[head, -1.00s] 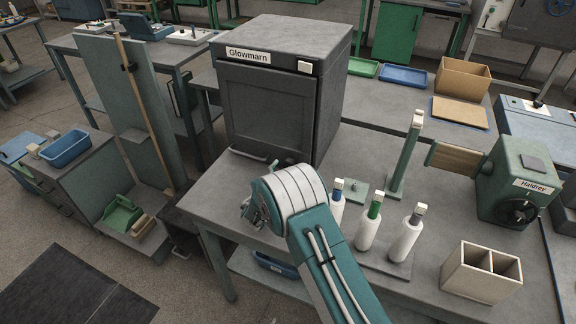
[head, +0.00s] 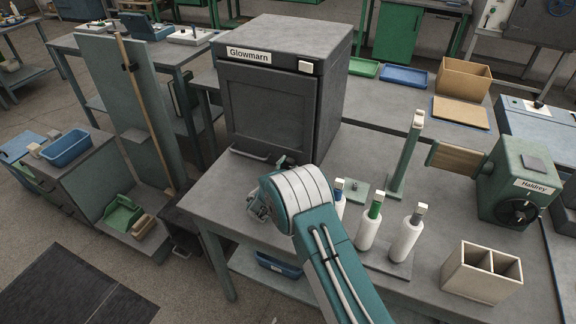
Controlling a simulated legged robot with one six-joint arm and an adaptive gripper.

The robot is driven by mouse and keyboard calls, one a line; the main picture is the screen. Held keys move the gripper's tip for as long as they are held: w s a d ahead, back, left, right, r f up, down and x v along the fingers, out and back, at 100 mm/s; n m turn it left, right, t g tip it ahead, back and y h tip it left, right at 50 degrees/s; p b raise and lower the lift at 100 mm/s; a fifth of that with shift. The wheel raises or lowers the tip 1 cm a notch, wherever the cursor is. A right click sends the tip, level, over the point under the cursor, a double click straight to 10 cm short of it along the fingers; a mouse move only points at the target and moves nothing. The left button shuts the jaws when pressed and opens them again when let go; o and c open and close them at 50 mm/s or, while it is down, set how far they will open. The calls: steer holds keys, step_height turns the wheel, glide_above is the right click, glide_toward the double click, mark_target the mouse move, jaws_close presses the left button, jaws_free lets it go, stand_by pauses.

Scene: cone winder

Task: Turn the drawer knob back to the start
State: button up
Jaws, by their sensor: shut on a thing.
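My gripper (head: 258,207) is mostly hidden behind my own white and teal wrist, with only grey parts showing at its left side, over the near part of the grey table. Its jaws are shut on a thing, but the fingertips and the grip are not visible. I cannot make out the drawer knob; my wrist covers the spot at the gripper. The dark Glowmarn cabinet (head: 270,105) stands just behind, with a light bar handle along its lower front. A small dark part shows between my wrist and the cabinet's base.
Three white bobbins with coloured necks, the nearest being a grey-necked one (head: 406,240), stand right of my arm. A green post (head: 405,160), a two-slot wooden box (head: 480,272) and the Haldrey machine (head: 515,180) are farther right. The table's left part (head: 215,195) is clear.

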steer(key=n, duration=0.8)
steer(key=shift+d+r+n, duration=0.1)
steer(key=shift+n, duration=0.2)
steer(key=n, duration=0.4)
steer(key=shift+n, duration=2.1)
steer(key=o, duration=1.2)
steer(key=shift+c, duration=0.2)
steer(key=shift+a, duration=0.2)
